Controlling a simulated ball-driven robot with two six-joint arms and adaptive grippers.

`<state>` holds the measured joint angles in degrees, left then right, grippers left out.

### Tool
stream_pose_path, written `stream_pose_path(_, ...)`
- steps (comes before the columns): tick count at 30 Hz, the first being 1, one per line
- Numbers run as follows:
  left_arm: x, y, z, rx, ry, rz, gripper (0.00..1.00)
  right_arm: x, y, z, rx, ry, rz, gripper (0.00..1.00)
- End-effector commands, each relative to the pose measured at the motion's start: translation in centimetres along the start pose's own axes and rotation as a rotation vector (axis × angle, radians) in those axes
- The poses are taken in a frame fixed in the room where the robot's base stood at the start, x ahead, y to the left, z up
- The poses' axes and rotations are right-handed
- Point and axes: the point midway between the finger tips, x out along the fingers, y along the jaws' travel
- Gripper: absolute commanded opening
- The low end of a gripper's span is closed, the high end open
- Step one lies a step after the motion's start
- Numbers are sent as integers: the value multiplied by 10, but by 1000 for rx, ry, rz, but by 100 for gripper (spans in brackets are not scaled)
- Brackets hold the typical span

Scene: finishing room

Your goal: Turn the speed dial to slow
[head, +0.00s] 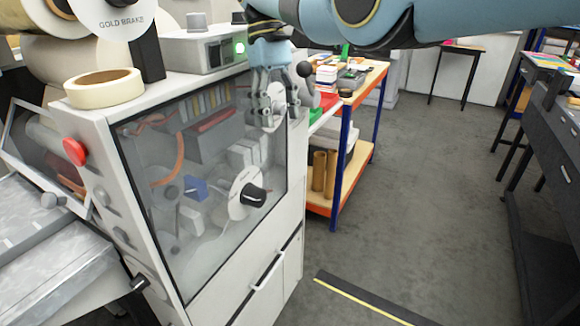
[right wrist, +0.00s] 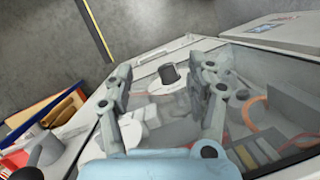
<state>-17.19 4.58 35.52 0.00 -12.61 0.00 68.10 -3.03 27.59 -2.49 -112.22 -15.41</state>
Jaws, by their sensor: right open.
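A dial with a black knob (head: 253,196) on a white disc (head: 238,190) is on the front panel of the white machine (head: 288,213). In the right wrist view the knob (right wrist: 168,74) shows beyond my fingertips, roughly between them. The disc's markings are too small to read, so I cannot tell its setting. My right gripper (head: 279,112) is open and empty, above the knob and apart from it. It partly hides another white disc on the panel's upper right. The right gripper (right wrist: 164,84) also shows open in the wrist view. My left gripper is out of view.
A red button (head: 74,151) is on the machine's left face. A tape roll (head: 104,88) and a grey box with a green light (head: 208,50) are on top. A shelf cart (head: 343,150) stands right behind the machine. The grey floor (head: 430,190) is mostly clear.

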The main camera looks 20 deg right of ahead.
Motion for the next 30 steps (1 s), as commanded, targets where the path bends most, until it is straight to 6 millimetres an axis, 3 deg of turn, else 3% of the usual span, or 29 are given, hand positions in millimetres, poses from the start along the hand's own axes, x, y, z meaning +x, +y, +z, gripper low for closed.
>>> stream_pose_path(6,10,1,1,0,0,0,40,50,1,2,4,-39,-13,57)
stream_pose_path(13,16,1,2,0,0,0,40,88,1,5,8,-69,-23,57)
stream_pose_path(19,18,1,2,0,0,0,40,102,1,7,10,-79,-26,57)
stream_pose_path(30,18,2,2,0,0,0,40,104,0,7,10,-80,-27,57)
